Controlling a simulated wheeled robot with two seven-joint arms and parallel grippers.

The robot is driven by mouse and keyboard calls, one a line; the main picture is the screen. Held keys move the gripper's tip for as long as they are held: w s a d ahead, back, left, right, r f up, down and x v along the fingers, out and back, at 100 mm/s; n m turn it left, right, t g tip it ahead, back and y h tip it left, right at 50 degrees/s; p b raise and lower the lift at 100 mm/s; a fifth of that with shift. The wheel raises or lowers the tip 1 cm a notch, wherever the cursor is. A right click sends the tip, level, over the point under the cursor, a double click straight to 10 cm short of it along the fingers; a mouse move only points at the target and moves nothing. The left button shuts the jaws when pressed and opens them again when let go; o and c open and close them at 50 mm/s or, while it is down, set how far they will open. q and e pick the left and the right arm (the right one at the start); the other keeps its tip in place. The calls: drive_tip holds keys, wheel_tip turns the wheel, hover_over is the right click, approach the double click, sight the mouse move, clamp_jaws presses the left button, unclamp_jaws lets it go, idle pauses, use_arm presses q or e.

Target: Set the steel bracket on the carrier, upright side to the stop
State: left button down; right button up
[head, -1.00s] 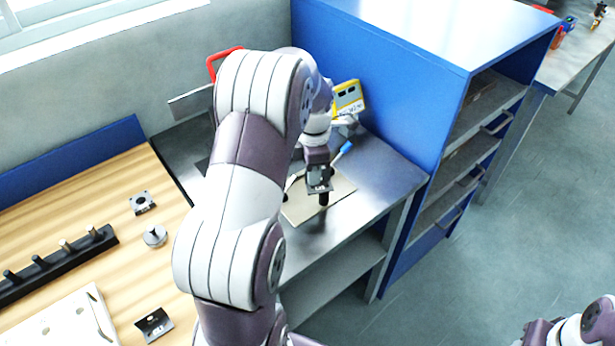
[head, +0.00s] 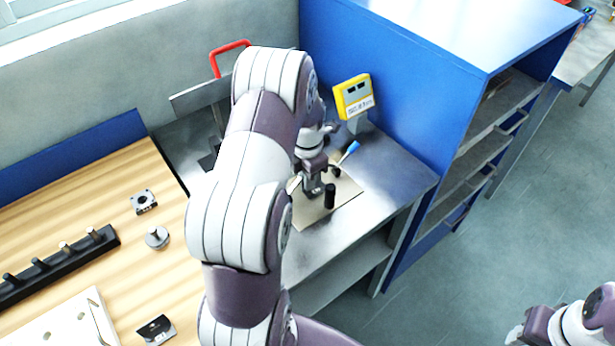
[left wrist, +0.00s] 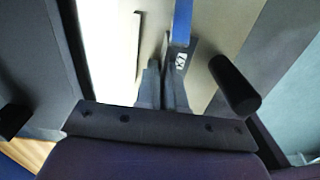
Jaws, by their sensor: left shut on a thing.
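A small dark angle piece (head: 156,330), which looks like the steel bracket, stands on the wooden bench at the lower left, away from both grippers. A white plate with holes (head: 55,325) lies beside it; I cannot tell whether it is the carrier. My left gripper (head: 315,188) is low over a thin brown board on the steel table. It is shut on what looks like a blue-handled grey piece (head: 349,151); in the left wrist view (left wrist: 182,22) the piece bears white characters by the fingers. The grip itself is partly hidden.
A black post (head: 330,196) rises from the brown board (head: 345,190) close to my left gripper. A yellow display (head: 354,97) stands behind, by the blue cabinet (head: 400,90). A red-handled tool (head: 230,52) and a black rack (head: 60,265) are at left.

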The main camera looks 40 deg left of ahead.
use_arm(q)
drive_tip(key=shift+d+f, duration=0.1)
drive_tip(key=c, duration=1.2)
unclamp_jaws()
drive_tip(key=shift+f, duration=0.1)
drive_tip(key=shift+c, duration=0.2)
wheel_tip(320, 180, up, 12)
drive_tip(key=s+d+f+m, duration=0.1)
drive_tip(key=s+d+m, duration=0.3)
drive_tip(key=m, duration=0.7)
drive_tip(key=s+d+m+t, duration=0.1)
drive_tip(key=s+d+m, duration=0.3)
drive_tip(key=d+m, duration=0.3)
drive_tip(key=s+d+f+m, duration=0.1)
drive_tip(key=s+d+m, duration=0.3)
drive_tip(key=m, duration=1)
drive_tip(key=shift+s+d+f+m, duration=0.2)
drive_tip(key=shift+d+f+m, duration=0.1)
drive_tip(key=shift+d, duration=0.65)
